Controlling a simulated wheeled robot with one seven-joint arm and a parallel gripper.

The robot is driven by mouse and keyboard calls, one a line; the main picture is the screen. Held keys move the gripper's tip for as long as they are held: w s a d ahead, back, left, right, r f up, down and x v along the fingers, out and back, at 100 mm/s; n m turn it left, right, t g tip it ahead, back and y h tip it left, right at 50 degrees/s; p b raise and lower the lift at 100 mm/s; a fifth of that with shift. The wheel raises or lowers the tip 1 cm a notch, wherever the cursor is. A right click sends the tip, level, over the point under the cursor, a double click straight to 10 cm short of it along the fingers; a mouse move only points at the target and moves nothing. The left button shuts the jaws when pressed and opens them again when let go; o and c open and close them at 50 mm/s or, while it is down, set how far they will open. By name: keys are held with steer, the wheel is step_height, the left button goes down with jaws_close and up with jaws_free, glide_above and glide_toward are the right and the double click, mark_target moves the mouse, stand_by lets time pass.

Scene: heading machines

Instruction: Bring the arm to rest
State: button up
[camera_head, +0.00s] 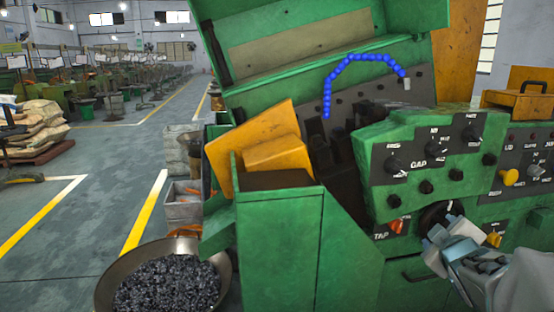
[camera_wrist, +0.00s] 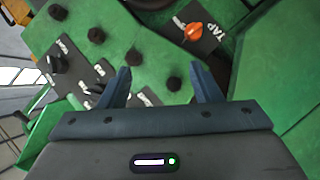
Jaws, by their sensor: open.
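My gripper (camera_head: 436,240) is at the lower right in the head view, in front of the green machine's control panel. In the wrist view my gripper (camera_wrist: 162,82) shows two dark fingers spread apart with nothing between them. A dark round knob (camera_wrist: 175,84) lies beyond the gap between the fingers. The orange TAP knob (camera_wrist: 193,32) is above the right finger in the wrist view. In the head view the orange TAP knob (camera_head: 396,226) is left of my gripper. I cannot tell whether the fingers touch the panel.
The green machine (camera_head: 290,250) fills the middle and right. Its upper panel carries several knobs around the GAP label (camera_head: 419,163). A blue segmented hose (camera_head: 362,58) arches above. A bowl of dark metal parts (camera_head: 105,285) stands at the lower left. The aisle floor (camera_head: 100,200) is open at left.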

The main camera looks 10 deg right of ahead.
steer(key=s+a+r+m+g+y+p, duration=0.1)
steer(key=s+a+m+g+y+p, duration=0.1)
steer(key=a, duration=0.6)
steer(key=s+a+r+m+g+y+p, duration=0.2)
steer(key=s+a+g+p, duration=0.3)
steer(key=s+a+p, duration=0.2)
steer(key=s+a+r+m+g+y+p, duration=0.2)
steer(key=s+a+p, duration=0.3)
steer(key=a, duration=0.6)
steer(key=shift+a+r+m+g+p, duration=0.15)
steer(key=shift+m+g+p, duration=0.35)
steer(key=shift+g, duration=0.3)
